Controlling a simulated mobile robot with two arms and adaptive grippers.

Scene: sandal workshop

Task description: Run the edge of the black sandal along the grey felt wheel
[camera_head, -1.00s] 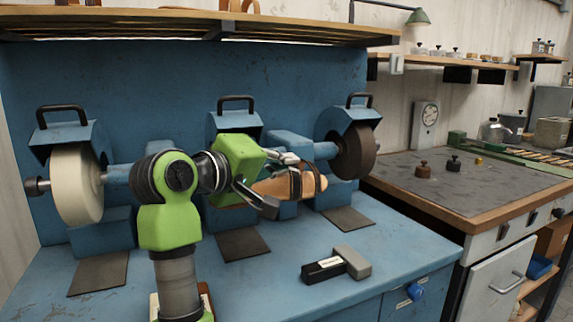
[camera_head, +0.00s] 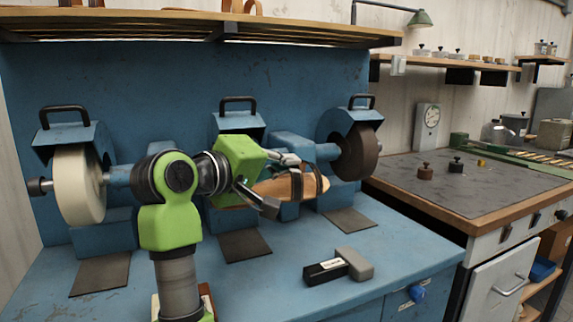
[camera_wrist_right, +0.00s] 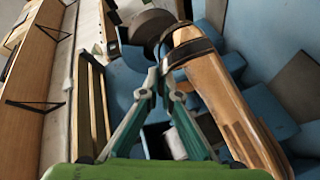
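The sandal (camera_head: 312,186) has a tan sole and dark straps; it is held in the air in front of the machine, toe to the right. My right gripper (camera_head: 283,182) is closed at its strap. In the right wrist view the fingertips (camera_wrist_right: 160,82) meet at the dark strap, and the sandal (camera_wrist_right: 222,95) lies along their right side. The middle wheel position, under the hood (camera_head: 236,121), is hidden by my gripper, so I cannot tell whether a grey felt wheel is there or touched. My left gripper is not in view.
A cream wheel (camera_head: 79,186) is at the left and a brown wheel (camera_head: 357,153) at the right, close beyond the sandal. A black and grey block (camera_head: 339,266) lies on the blue bench (camera_head: 270,285). A shelf (camera_head: 190,28) runs above.

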